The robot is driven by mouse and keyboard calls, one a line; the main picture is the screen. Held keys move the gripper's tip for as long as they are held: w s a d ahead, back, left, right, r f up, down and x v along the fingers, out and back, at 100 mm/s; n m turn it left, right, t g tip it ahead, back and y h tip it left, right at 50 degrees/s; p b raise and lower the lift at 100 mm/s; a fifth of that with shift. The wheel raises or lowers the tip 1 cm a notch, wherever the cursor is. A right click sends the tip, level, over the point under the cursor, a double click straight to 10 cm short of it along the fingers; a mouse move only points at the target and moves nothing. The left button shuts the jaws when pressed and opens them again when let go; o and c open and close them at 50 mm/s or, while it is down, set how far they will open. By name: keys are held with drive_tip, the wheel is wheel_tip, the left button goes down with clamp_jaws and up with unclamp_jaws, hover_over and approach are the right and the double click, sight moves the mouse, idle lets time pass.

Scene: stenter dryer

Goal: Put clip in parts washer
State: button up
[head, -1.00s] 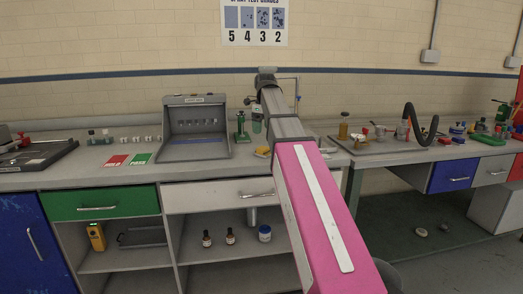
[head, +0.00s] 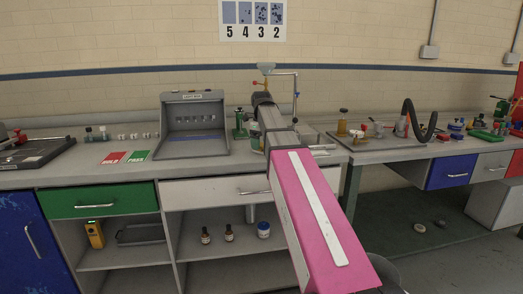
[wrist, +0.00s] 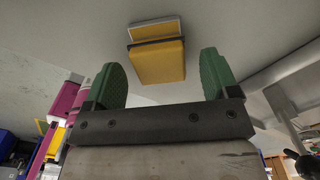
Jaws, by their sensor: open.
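In the wrist view my gripper (wrist: 163,78) is open, its two green finger pads set wide apart. A yellow block-like piece (wrist: 158,60) with a dark band and a pale framed end lies on the grey surface, in line with the gap between the pads and apart from them. I cannot tell whether it is the clip. In the head view my arm hides my gripper and this piece.
A grey open-fronted box (head: 194,148) stands on the bench left of my arm. Red (head: 114,157) and green (head: 138,155) cards lie beside it. A pipe with a tap (head: 295,84) rises behind my arm. Bottles and small parts crowd the right bench.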

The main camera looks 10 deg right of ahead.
drive_tip(key=shift+f, duration=0.9)
drive_tip(key=c, duration=1.2)
drive_tip(key=shift+r, duration=0.15)
